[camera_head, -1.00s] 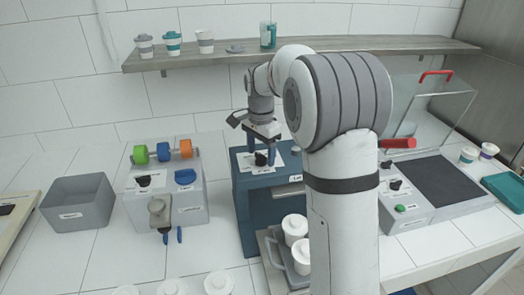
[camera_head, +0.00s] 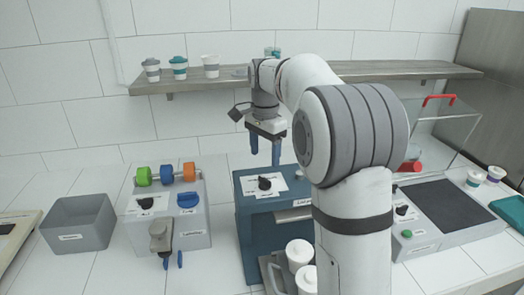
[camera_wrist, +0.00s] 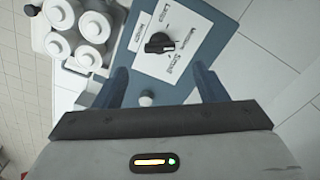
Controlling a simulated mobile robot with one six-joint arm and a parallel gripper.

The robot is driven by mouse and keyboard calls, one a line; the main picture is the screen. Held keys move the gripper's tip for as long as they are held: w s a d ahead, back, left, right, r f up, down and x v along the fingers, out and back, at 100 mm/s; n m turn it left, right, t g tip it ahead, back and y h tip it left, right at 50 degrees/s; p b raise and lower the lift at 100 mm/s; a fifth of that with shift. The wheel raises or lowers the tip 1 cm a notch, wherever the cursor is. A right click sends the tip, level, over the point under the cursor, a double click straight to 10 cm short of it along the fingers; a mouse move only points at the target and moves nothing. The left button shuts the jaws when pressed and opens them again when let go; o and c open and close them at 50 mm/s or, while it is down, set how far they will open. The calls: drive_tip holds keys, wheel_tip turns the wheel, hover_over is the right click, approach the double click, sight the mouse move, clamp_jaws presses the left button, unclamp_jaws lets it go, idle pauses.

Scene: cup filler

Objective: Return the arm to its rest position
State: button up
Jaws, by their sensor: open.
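My gripper (camera_head: 265,153) is open and empty, its two blue fingers pointing down above the blue machine (camera_head: 254,228) in the head view. Below the fingers is a black knob (camera_head: 264,183) on a white label plate (camera_head: 280,187) on the machine's top, with a clear gap between. My raised arm hides part of the shelf and the machine's right side.
A wooden shelf (camera_head: 400,70) with several cups runs along the wall behind my arm. A grey labelling machine (camera_head: 190,225) and an empty grey bin (camera_head: 78,225) stand left. White lidded cups (camera_head: 299,254) stand in front of the blue machine. A clear-lidded machine (camera_head: 440,238) is right.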

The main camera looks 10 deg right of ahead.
drive_tip(key=s+f+n+t, duration=0.1)
drive_tip(key=s+n, duration=0.3)
drive_tip(key=s, duration=0.6)
drive_tip(key=s+f+n+t, duration=0.1)
drive_tip(key=s+f+n, duration=0.2)
drive_tip(key=s, duration=0.6)
drive_tip(key=s+f+n+t, duration=0.1)
drive_tip(key=s+n, duration=0.4)
drive_tip(key=s, duration=0.5)
drive_tip(key=shift+s+d+f, duration=0.15)
drive_tip(key=shift+s+f, duration=0.2)
drive_tip(key=shift+f, duration=0.55)
